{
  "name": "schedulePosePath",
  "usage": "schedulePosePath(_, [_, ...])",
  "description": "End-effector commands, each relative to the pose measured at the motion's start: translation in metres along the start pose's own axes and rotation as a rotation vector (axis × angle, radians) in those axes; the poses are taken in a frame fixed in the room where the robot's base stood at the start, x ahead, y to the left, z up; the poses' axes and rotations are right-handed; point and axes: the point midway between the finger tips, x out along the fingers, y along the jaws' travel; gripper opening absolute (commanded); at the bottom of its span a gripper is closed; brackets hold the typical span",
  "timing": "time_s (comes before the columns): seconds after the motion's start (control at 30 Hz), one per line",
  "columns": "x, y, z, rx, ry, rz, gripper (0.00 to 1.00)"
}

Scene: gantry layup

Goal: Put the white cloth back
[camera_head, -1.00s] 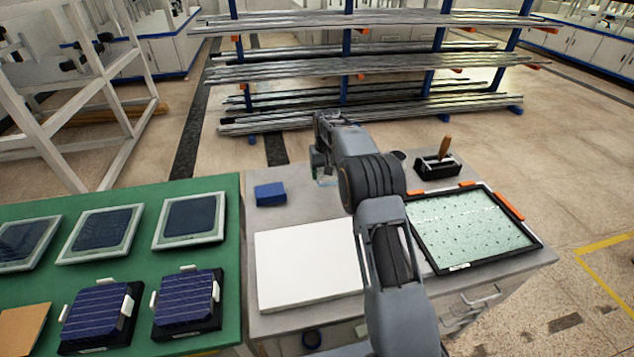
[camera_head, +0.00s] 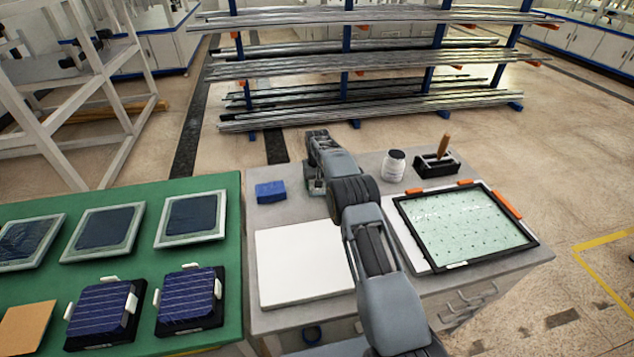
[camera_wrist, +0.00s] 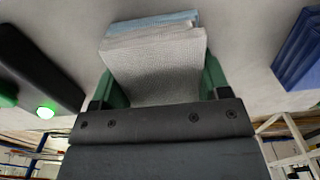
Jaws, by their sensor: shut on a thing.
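The white cloth (camera_wrist: 155,65) is a folded, textured pad. In the wrist view it sits between the two green fingers of my gripper (camera_wrist: 162,78), which is shut on it. A light-blue layer (camera_wrist: 150,22) shows at the cloth's far edge; I cannot tell whether it is a separate cloth. In the head view my gripper (camera_head: 316,187) is low over the back of the grey bench (camera_head: 290,215), just right of the blue block (camera_head: 270,191). My arm mostly hides the cloth there, and I cannot tell whether it touches the bench.
A white board (camera_head: 300,265) lies in front. A black-framed pale green panel (camera_head: 470,225), a white jar (camera_head: 393,166) and a black holder with a wooden handle (camera_head: 437,165) are to the right. A green table (camera_head: 150,270) with solar cells is left. The wrist view shows a black device (camera_wrist: 38,75) with a green light.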

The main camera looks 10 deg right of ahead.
Motion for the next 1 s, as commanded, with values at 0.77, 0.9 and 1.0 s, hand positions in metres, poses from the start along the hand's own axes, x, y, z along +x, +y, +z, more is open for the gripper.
schedulePosePath(0.77, [0.002, 0.0, 0.0, 0.0, 0.0, 0.0, 0.95])
schedulePosePath(0.9, [-0.003, 0.0, 0.0, 0.0, 0.001, 0.0, 0.95])
schedulePosePath(1.0, [-0.012, 0.0, -0.001, 0.0, 0.003, 0.0, 0.95])
